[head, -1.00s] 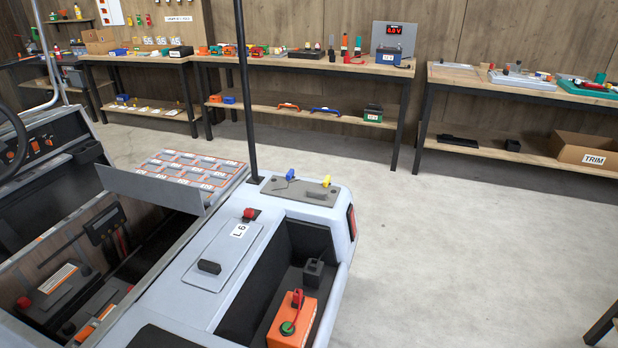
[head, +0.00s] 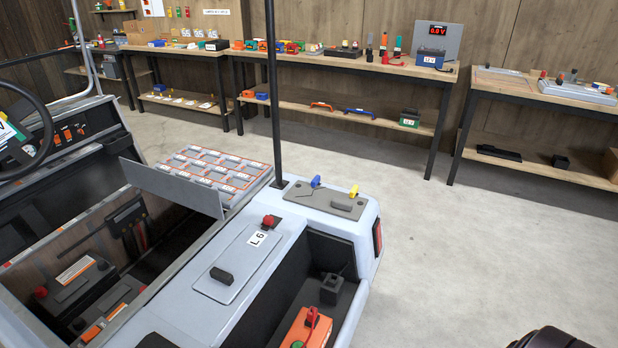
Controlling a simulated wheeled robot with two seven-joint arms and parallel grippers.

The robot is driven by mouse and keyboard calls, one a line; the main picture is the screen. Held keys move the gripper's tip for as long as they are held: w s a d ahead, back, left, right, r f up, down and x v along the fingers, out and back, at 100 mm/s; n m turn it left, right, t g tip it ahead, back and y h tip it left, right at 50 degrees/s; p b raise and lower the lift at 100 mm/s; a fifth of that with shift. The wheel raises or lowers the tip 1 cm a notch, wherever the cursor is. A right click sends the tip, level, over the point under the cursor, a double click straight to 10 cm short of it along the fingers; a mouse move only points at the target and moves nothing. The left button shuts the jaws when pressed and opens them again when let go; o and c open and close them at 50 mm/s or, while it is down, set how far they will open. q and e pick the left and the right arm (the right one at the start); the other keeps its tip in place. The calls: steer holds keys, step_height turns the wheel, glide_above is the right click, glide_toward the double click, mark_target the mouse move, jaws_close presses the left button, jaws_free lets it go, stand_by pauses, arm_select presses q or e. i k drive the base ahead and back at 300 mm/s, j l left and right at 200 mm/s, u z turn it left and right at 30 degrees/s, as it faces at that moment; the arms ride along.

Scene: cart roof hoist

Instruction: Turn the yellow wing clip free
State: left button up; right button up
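The yellow wing clip (head: 354,191) stands upright on the dark grey plate (head: 326,203) at the rear corner of the light grey cart. A blue wing clip (head: 315,181) stands on the same plate, to its left and near the black roof post. Neither of my grippers shows in the head view. A dark rounded shape at the bottom right edge is too cut off to tell.
The cart (head: 205,318) has a red knob (head: 268,221), an "L 6" lid (head: 238,262) and an open bay holding an orange box (head: 305,328). The black post (head: 273,90) rises beside the plate. Workbenches (head: 340,68) line the wall. The floor right of the cart is clear.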

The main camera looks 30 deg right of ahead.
mark_target(354, 189)
steer(key=i+l+u, duration=0.15)
steer(key=l+u, duration=0.35)
steer(key=l, duration=1)
steer(key=k+l+u, duration=0.1)
steer(key=l+u, duration=0.4)
steer(key=l, duration=1)
